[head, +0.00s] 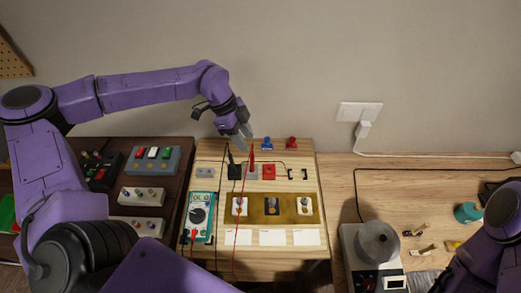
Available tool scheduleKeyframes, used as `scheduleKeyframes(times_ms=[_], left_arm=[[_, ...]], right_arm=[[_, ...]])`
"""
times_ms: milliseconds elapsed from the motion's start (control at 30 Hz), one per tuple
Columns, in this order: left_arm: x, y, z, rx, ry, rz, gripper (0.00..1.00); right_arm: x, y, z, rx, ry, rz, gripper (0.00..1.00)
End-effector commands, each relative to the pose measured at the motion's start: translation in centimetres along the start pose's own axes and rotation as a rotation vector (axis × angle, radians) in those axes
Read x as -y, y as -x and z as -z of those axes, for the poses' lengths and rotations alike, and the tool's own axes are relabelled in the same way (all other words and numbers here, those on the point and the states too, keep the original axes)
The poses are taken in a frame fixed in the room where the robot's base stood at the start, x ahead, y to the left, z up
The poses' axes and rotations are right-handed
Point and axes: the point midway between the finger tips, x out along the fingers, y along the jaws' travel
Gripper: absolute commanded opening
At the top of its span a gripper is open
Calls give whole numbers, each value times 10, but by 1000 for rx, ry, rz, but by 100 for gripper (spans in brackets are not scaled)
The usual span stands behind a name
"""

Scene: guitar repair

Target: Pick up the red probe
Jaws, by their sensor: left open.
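The red probe (252,159) stands upright in a grey holder on the light wooden board, with its red lead running down across the board. The black probe (231,158) leans in a dark holder just left of it. My left gripper (243,138) points down just above and slightly left of the red probe's top. It is open, with nothing seen between its fingers; whether a finger touches the probe cannot be told. My right arm shows at the lower right, but its gripper is out of view.
A teal multimeter (200,217) lies on the board's left side. A brass plate (288,208) with switches is in front of the probes. Blue (267,144) and red (292,143) pieces stand behind. A round grey pot (378,241) stands on a device at the right.

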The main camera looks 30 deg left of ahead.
Motion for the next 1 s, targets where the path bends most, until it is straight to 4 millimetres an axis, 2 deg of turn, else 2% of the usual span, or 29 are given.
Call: scheduleKeyframes(times_ms=[200, 367, 600, 833, 867, 900, 967, 1000], left_arm=[[-1, -47, -6, 1, 2, -1, 43], [2, -63, -5, 1, 2, -3, 43], [4, -106, -7, 2, -1, -4, 43], [4, -104, -4, 1, 0, -2, 43], [4, -104, -4, 1, 0, -3, 37], [4, -104, -4, 1, 0, -3, 24], [4, -104, -4, 2, 0, -3, 4], [4, -104, -4, 2, -1, -3, 0]], right_arm=[[3, -39, -17, 2, 1, -1, 43], [4, -50, -22, 2, 1, -1, 43], [7, -85, -35, 1, 0, 0, 43], [7, -81, -34, 1, 0, 0, 43], [7, -81, -34, 1, 0, 0, 43], [7, -81, -34, 1, 0, 0, 43], [7, -81, -34, 1, 0, 0, 43], [7, -81, -34, 1, 0, 0, 43]])
